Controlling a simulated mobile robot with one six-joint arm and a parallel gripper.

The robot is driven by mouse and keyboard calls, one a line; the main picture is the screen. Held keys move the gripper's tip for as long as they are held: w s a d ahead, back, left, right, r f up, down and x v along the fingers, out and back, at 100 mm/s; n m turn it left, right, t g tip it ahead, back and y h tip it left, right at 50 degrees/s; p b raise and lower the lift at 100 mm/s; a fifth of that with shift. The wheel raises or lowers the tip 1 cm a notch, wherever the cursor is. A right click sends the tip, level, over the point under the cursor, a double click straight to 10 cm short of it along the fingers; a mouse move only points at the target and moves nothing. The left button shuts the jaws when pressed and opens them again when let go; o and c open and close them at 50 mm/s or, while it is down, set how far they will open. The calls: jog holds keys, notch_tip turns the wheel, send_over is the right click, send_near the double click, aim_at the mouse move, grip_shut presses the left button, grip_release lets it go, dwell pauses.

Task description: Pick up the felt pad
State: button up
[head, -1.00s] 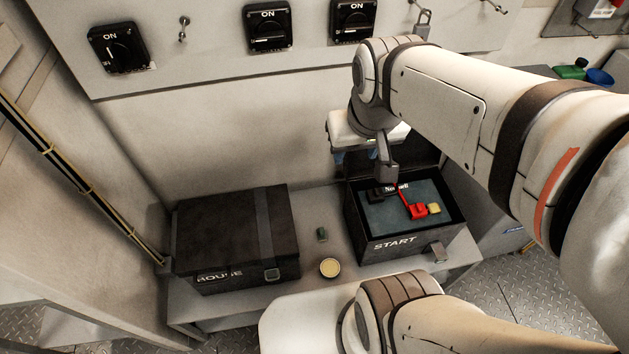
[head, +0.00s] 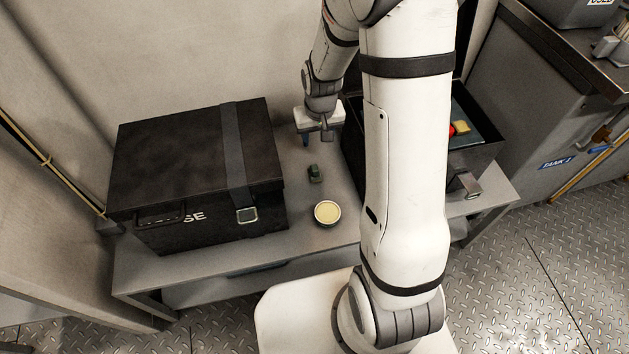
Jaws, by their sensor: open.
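A small dark green block (head: 316,173), which looks like the felt pad, lies on the grey bench (head: 300,237) between the two black boxes. A round tin (head: 327,212) with a pale yellow top stands just in front of it. My gripper (head: 320,141) is open and empty, pointing down above the bench, behind the green block in the picture and apart from it. One blue fingertip shows at its left; my arm partly crowds the view on the right.
A closed black box (head: 190,165) with a strap and buckle stands on the left. The open black START box (head: 478,160), with red and yellow items inside, stands on the right, partly hidden by my arm. The bench front around the tin is clear.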

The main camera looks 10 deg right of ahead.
jog(key=b, duration=0.3)
send_over(315, 168)
jog(key=f, duration=1)
jog(key=shift+d+f, duration=0.1)
jog(key=shift+d, duration=0.1)
jog(key=f+b, duration=0.2)
jog(key=f, duration=0.1)
jog(key=f+b, duration=0.1)
jog(key=f, duration=0.1)
jog(key=shift+a+f, duration=0.1)
jog(key=shift+a, duration=0.15)
grip_shut()
